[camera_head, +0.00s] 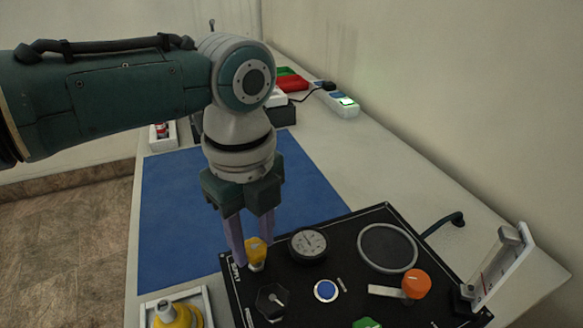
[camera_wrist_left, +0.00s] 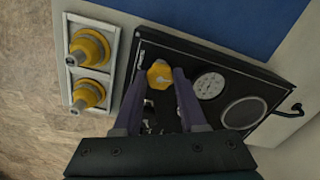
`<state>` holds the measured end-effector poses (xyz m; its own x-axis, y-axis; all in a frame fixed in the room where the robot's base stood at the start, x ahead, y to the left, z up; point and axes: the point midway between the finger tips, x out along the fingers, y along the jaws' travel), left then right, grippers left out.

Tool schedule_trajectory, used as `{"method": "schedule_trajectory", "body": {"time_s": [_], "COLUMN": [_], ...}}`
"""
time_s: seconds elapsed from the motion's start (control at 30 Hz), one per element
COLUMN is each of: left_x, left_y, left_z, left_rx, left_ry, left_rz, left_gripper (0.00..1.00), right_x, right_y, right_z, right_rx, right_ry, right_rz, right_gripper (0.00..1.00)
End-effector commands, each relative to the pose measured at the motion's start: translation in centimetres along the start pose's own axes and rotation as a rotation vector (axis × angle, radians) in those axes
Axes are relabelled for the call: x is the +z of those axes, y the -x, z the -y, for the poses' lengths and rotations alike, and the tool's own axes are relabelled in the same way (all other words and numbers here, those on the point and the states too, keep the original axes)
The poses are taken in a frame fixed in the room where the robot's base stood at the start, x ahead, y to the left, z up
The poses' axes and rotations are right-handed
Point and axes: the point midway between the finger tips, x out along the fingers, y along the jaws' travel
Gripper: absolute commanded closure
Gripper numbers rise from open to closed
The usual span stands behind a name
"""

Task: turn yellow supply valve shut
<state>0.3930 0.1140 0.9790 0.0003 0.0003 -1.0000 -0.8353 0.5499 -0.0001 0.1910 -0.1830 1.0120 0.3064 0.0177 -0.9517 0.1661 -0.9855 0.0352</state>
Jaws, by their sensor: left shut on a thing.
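The yellow supply valve (camera_head: 256,252) stands at the back left corner of the black trainer panel (camera_head: 335,232), beside the printed word SUPPLY. My left gripper (camera_head: 246,254) reaches down to it from above, its purple fingers shut on the yellow knob. In the left wrist view the yellow knob (camera_wrist_left: 159,75) shows between the two finger ends. The near finger hides part of the knob in the head view. The angle of the valve is hard to read. My right gripper is not in view.
The panel also carries a round gauge (camera_head: 308,243), a dark ring (camera_head: 388,248), an orange knob (camera_head: 416,284) and a blue button (camera_head: 326,291). A clear flow tube (camera_head: 497,262) stands at right. A white tray (camera_wrist_left: 67,62) holds two yellow fittings. The blue mat (camera_head: 190,215) is clear.

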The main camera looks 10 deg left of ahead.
Motion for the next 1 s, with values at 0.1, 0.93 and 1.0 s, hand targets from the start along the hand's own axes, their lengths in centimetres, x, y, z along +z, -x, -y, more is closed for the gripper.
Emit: {"method": "schedule_trajectory", "body": {"time_s": [0.1, 0.93, 1.0], "left_x": [-0.05, -0.06, -0.05], "left_y": [0.03, 0.08, 0.07], "left_z": [0.03, 0.04, 0.04], "left_rx": [0.000, 0.000, 0.000], "left_ry": [-0.060, -0.151, -0.150], "left_rz": [-0.002, -0.001, -0.001], "left_gripper": [1.00, 0.51, 0.43], "right_x": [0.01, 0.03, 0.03], "right_y": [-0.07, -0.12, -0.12], "right_z": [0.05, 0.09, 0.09], "right_rx": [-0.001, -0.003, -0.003], "right_ry": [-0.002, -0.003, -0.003], "right_rz": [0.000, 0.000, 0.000], "right_gripper": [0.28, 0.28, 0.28]}}
